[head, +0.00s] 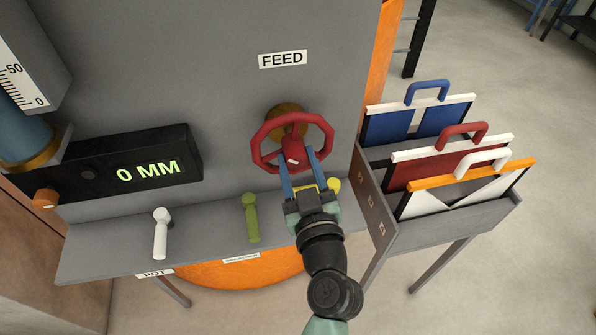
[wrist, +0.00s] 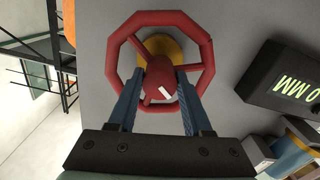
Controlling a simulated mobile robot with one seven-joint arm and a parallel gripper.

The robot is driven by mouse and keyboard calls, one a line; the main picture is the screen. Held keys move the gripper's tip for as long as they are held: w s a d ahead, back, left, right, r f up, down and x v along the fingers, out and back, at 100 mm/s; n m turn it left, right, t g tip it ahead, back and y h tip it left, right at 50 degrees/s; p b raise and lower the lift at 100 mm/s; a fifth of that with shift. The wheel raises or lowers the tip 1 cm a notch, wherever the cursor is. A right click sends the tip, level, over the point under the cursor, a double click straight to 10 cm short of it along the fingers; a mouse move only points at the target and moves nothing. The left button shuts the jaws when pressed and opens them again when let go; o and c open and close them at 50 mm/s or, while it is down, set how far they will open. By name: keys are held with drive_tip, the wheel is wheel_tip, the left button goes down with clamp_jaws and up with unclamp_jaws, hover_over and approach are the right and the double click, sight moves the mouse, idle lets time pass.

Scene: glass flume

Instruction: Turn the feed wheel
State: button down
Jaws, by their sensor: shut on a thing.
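The red feed wheel (head: 293,118) stands on the grey panel under a white FEED label (head: 282,60). It has an eight-sided rim, spokes and a thick central hub with a white mark, and a brass-coloured disc behind it. My gripper (head: 298,160) reaches up to it from below, its blue fingers shut on the hub. In the wrist view the wheel (wrist: 115,50) shows whole, with one finger on each side of the hub and the white mark between them. The fingertips lie inside the rim.
A black display (head: 150,172) reads 0 MM. Below the wheel, a grey ledge (head: 110,250) carries a white lever (head: 161,235), a green lever (head: 251,217) and a yellow knob (head: 334,185). At right, a grey rack (head: 450,222) holds blue, red and orange-edged framed panels with handles.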

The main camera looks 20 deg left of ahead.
drive_tip(key=n+b, duration=0.2)
drive_tip(key=b, duration=0.3)
drive_tip(key=f+n+b, duration=0.1)
drive_tip(key=n+b, duration=0.2)
drive_tip(key=b, duration=0.2)
drive_tip(key=n+b, duration=0.2)
drive_tip(key=b, duration=0.1)
drive_tip(key=n+b, duration=0.1)
drive_tip(key=b, duration=0.1)
drive_tip(key=shift+d+r+n, duration=0.1)
drive_tip(key=shift+r+n, duration=0.15)
drive_tip(key=shift+n, duration=0.05)
drive_tip(key=n+b, duration=0.2)
drive_tip(key=shift+r+b, duration=0.2)
drive_tip(key=shift+b, duration=0.1)
drive_tip(key=shift+r, duration=0.1)
drive_tip(key=shift+c, duration=1.7)
unclamp_jaws()
